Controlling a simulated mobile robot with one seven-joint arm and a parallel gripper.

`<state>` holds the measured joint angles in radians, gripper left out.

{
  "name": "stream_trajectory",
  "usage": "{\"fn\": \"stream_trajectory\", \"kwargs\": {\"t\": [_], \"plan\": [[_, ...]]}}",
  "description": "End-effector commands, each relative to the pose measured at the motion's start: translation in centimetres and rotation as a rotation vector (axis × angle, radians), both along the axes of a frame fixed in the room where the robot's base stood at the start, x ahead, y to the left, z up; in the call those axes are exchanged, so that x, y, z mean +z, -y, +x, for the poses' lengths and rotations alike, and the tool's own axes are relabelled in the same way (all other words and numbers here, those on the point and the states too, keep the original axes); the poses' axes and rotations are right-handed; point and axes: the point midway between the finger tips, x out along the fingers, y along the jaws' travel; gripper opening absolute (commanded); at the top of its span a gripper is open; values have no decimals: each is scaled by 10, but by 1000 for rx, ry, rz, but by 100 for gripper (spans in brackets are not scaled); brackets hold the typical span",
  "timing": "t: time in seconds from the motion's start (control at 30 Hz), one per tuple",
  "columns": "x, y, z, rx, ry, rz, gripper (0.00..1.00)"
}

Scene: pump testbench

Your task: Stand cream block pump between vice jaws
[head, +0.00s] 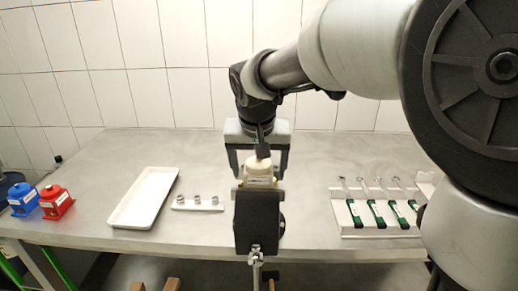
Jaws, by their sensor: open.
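The cream block pump (259,174) sits upright at the vice in the middle of the bench, seen just above and behind the vice's dark front jaw (257,215). My gripper (263,152) points down right at the pump's top.
A white tray (117,220) and a small rack with several metal fittings (198,208) lie left of the vice. Blue (22,198) and red (55,202) pumps stand at far left. Several green-handled tools (375,212) lie on a white holder at right.

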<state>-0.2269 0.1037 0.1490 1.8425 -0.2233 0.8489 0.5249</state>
Motion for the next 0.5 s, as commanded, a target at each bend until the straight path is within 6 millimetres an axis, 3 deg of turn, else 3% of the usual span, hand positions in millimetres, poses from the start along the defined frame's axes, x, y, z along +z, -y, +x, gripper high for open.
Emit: {"fn": "stream_trajectory", "kwargs": {"t": [0.17, 0.5], "plan": [[16, -1, -4, 1, 6, 2, 76], [91, -2, -34, 1, 10, 2, 76]]}}
